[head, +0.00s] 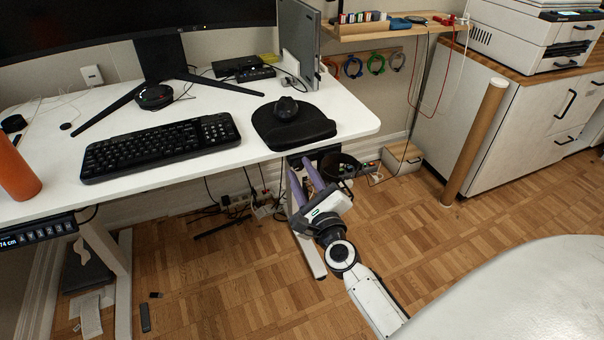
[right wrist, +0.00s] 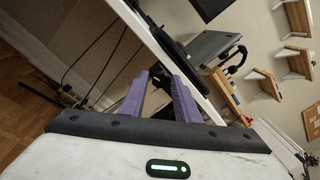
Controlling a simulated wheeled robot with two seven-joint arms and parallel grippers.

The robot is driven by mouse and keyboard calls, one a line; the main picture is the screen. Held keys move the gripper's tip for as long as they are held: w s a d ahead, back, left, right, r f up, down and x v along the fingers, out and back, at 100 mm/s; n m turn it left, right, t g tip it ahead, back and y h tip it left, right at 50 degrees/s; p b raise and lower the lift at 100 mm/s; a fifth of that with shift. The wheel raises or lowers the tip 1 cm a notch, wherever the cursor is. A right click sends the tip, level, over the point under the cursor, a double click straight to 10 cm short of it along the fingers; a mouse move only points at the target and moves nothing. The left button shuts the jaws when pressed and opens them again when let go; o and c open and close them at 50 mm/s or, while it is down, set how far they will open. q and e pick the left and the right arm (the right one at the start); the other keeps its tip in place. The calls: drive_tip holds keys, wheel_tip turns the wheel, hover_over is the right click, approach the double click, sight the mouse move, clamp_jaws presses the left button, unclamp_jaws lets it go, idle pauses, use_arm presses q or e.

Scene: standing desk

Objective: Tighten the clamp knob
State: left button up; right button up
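My right gripper (head: 300,165) reaches up beneath the front right part of the white desk (head: 355,115), with its two purple fingers apart. In the right wrist view the gripper (right wrist: 160,72) points at a small dark part (right wrist: 157,73), apparently the clamp knob, which shows between the fingertips. I cannot tell whether the fingers touch it. In the head view the knob is not clearly visible behind the fingers and the desk edge. A dark round holder (head: 342,165) hangs beside the gripper below the desk edge. My left gripper is not in view.
A black keyboard (head: 160,147), a mouse (head: 286,108) on a dark pad and an orange bottle (head: 15,170) are on the desk. Cables and a power strip (head: 238,201) lie behind the gripper. A cardboard tube (head: 474,145) stands by the cabinet.

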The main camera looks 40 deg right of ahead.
drive_tip(key=shift+s, duration=0.1)
drive_tip(key=v, duration=1)
drive_tip(key=shift+b, duration=0.35)
drive_tip(key=shift+a, duration=0.1)
